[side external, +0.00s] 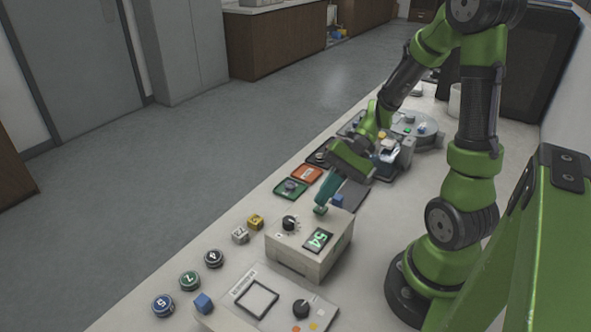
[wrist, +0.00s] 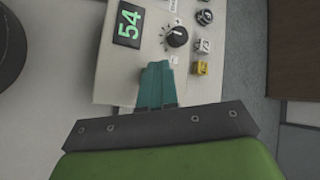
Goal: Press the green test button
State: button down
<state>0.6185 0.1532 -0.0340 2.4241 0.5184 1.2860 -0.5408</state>
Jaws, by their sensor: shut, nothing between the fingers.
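A beige control box (side external: 288,256) stands on the bench, with a black knob (side external: 289,223) and a lit display (side external: 319,240) reading 54. The box also shows in the wrist view (wrist: 112,78). A small green button (side external: 320,211) is at the far corner of its top, directly under my fingertips. My gripper (side external: 322,204) is shut and empty, its teal fingers pointing down at the button. I cannot tell whether they touch or press it. In the wrist view, the fingers (wrist: 157,68) hide the button.
A second panel (side external: 262,301) with a square frame and knob is in front. Numbered round pieces (side external: 190,281), a blue cube (side external: 203,303) and small yellow (side external: 255,222) and white cubes lie left of the box. Coloured trays (side external: 306,174) and a grey machine (side external: 408,127) are beyond.

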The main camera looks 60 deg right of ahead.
jog(key=shift+r, duration=0.25)
jog(key=shift+r, duration=2.5)
jog(key=shift+s+d+f+h, duration=0.5)
jog(key=shift+d+f+h, duration=0.15)
jog(key=shift+h, duration=0.25)
jog(key=n+h, duration=0.1)
notch_tip(320, 180, up, 5)
jog(key=n+t+h, duration=0.2)
jog(key=n+h, duration=0.2)
send_over(332, 212)
jog(key=a, duration=0.2)
jog(key=a+r+n+t, duration=0.2)
jog(key=a+r+n, duration=0.1)
jog(key=a+r, duration=0.1)
jog(key=shift+s+a+r+n, duration=0.3)
jog(key=shift+a+r, duration=0.05)
jog(key=shift+r, duration=0.2)
